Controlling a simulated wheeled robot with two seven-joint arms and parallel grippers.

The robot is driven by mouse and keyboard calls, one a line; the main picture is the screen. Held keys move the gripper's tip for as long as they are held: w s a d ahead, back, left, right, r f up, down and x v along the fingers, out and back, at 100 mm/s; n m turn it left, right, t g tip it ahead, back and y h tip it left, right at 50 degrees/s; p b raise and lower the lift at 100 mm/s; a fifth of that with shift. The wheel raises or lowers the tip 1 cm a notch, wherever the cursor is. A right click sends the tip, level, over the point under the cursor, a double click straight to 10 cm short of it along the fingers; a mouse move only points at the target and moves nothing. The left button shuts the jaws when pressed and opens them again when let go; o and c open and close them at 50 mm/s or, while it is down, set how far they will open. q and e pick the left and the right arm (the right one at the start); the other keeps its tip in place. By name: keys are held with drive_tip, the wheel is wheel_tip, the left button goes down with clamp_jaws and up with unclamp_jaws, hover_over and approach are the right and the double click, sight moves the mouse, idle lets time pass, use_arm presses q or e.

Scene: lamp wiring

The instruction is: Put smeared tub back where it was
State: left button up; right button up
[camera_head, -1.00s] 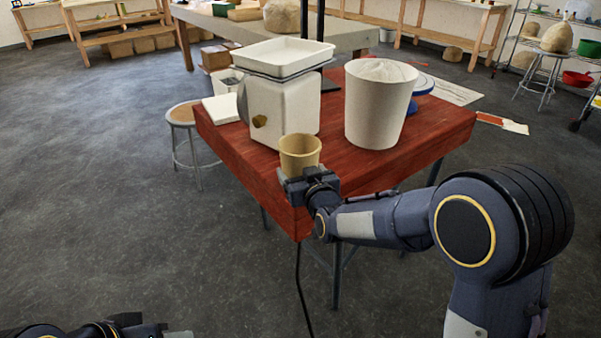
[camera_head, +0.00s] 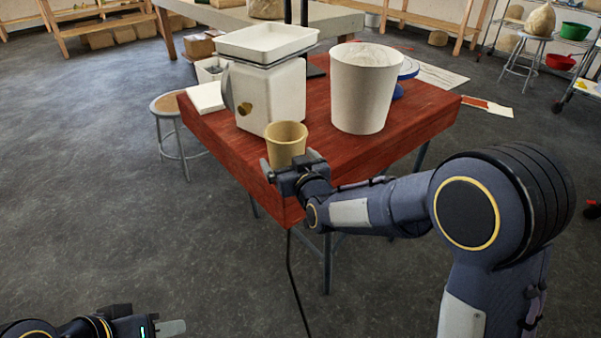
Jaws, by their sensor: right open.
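A small tan tub (camera_head: 286,142) stands upright at the near corner of the red table (camera_head: 400,131), in front of the white scale. I cannot make out a smear on it. My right gripper (camera_head: 289,168) is open at the tub's near side, low down, with its fingers close to the tub's base. Whether the fingers touch the tub is hard to tell. My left gripper (camera_head: 158,328) is low at the bottom left edge, away from the table; its finger opening is not clear.
A white scale (camera_head: 270,92) with a tray on top stands behind the tub. A large white bucket (camera_head: 363,90) stands to its right. A stool (camera_head: 170,104) is left of the table. A dark cable (camera_head: 290,262) hangs from the table's front corner.

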drive_tip(key=s+d+m+g, duration=0.3)
drive_tip(key=s+d+g, duration=0.1)
drive_tip(key=s+d, duration=1.2)
drive_tip(key=s+d+f+m+g+h, duration=0.1)
drive_tip(key=s+d+f+g, duration=0.1)
drive_tip(key=s, duration=0.8)
drive_tip(key=s+d+f+m+g, duration=0.1)
drive_tip(key=s+d+g, duration=0.1)
drive_tip(key=s, duration=0.8)
drive_tip(key=shift+s+f+m+g+h, duration=0.25)
drive_tip(key=shift+f+m+g+h, duration=0.15)
drive_tip(key=shift+g, duration=0.5)
